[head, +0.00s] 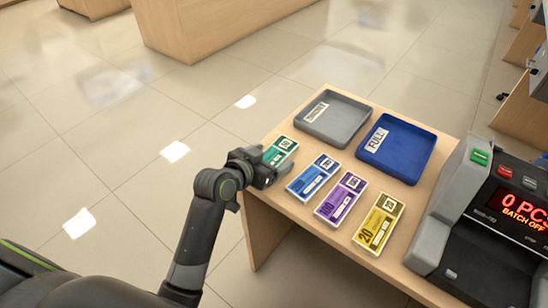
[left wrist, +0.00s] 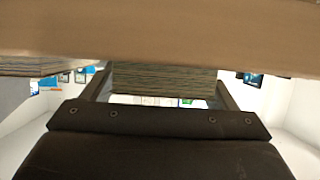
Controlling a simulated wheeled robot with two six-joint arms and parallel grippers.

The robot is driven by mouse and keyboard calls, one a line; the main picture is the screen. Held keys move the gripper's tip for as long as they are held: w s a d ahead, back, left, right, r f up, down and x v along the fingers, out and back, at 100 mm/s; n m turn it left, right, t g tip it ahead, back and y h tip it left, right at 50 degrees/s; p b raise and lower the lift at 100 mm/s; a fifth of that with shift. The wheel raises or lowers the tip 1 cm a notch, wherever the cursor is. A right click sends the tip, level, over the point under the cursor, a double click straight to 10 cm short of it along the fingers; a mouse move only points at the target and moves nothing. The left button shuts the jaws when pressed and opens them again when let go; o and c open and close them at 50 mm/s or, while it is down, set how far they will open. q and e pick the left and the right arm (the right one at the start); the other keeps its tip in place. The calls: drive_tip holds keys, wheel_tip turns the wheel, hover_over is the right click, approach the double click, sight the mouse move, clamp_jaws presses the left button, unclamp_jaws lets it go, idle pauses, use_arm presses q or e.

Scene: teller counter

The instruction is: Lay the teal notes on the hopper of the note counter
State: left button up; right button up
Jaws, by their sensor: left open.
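The teal notes (head: 280,151) are a banded stack lying at the table's left edge, leftmost in a row of note stacks. My left gripper (head: 266,171) is at that edge, its jaws open at the near end of the teal stack. In the left wrist view, the layered edge of the teal notes (left wrist: 165,80) shows between the two spread fingers (left wrist: 163,97); I cannot tell whether they touch it. The note counter (head: 452,195) stands at the right with a red display reading "0 PCS" and "BATCH OFF". Its hopper is not clearly distinguishable. My right gripper is not in view.
Blue notes (head: 313,177), purple notes (head: 341,198) and yellow notes (head: 379,223) lie in the same row. A grey tray (head: 351,105) and a blue tray (head: 419,139) marked "FULL" sit behind them. The table's edge (left wrist: 160,28) spans the top of the left wrist view.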

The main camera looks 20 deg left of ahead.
sight(270, 159)
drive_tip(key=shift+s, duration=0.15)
use_arm(q)
drive_tip(key=c, duration=1.2)
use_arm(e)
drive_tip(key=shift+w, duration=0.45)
